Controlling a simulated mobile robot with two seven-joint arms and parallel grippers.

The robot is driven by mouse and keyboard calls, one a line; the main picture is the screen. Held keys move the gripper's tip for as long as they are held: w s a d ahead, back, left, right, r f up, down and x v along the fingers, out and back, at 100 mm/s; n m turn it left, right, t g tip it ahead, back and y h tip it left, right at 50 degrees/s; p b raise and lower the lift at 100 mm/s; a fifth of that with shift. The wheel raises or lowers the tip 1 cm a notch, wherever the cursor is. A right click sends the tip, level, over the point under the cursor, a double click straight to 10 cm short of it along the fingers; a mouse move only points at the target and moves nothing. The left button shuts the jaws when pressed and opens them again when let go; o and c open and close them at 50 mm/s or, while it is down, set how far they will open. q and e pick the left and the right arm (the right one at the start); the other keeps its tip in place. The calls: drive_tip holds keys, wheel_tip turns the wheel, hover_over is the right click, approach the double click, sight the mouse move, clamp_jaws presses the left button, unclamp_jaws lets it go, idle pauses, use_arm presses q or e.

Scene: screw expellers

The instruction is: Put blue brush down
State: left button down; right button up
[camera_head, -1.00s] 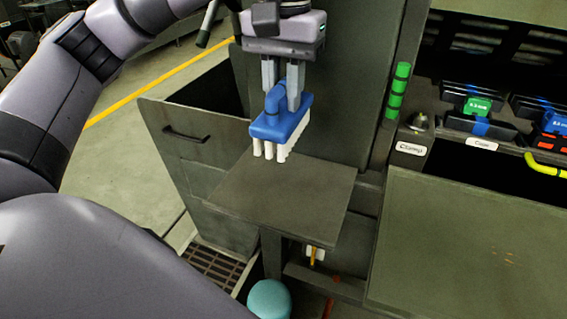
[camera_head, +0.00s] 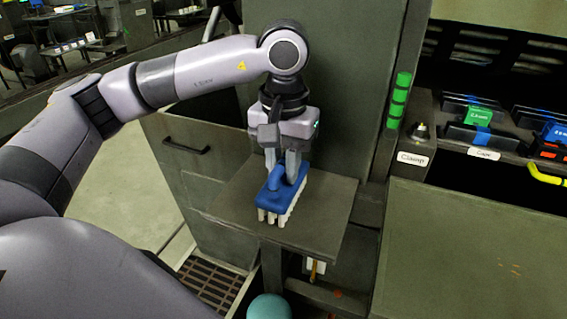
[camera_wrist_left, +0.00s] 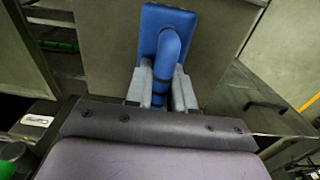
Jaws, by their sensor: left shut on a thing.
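The blue brush (camera_head: 283,190) has a blue back with a raised handle and white bristles pointing down. My left gripper (camera_head: 282,170) points down and is shut on the brush's handle. The brush is over the small dark shelf (camera_head: 325,205), with its bristles at or very near the surface; I cannot tell whether they touch. In the left wrist view, the brush (camera_wrist_left: 166,38) shows its blue back, with the handle between the two fingers of the left gripper (camera_wrist_left: 161,88). My right gripper is not in view.
A dark cabinet with a drawer handle (camera_head: 187,146) stands left of the shelf. A green stack light (camera_head: 400,100) and a "Clamp" label (camera_head: 412,158) are to the right. A teal round thing (camera_head: 269,307) is below. The shelf's right part is clear.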

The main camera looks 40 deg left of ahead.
use_arm(q)
drive_tip(key=shift+f, duration=0.2)
drive_tip(key=c, duration=1)
unclamp_jaws()
drive_tip(key=shift+r, duration=0.1)
drive_tip(key=shift+r, duration=0.15)
wheel_tip(320, 180, up, 12)
drive_tip(key=shift+p, duration=0.65)
drive_tip(key=shift+d, duration=0.1)
